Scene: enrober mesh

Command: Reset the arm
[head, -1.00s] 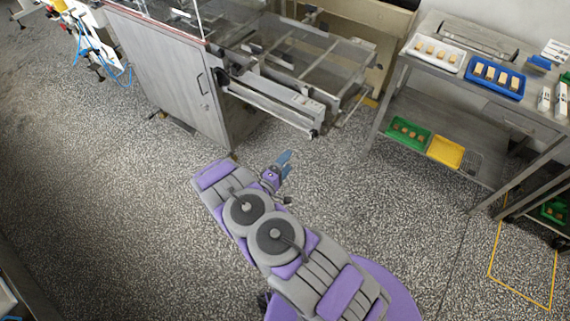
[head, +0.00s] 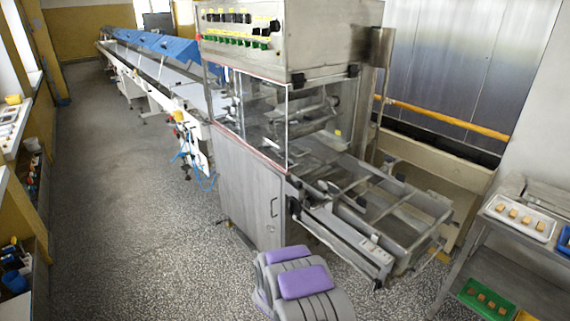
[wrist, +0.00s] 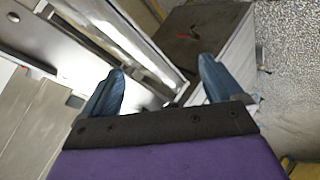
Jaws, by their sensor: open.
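My gripper (wrist: 162,88) shows in the wrist view with its two blue fingers spread wide apart and nothing between them. Beyond the fingers are metal surfaces and part of a machine, close and partly blurred. In the head view my purple and grey arm shows only at the bottom, in front of the enrober machine (head: 250,195); the gripper itself is not visible there. The open mesh frame (head: 385,205) sticks out from the right side of the machine.
A steel table (head: 475,238) at the right holds a white tray (head: 519,219) with several small pieces; a green tray (head: 486,299) is on its lower shelf. A long conveyor (head: 145,75) runs to the back left. The speckled floor (head: 110,190) at the left is clear.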

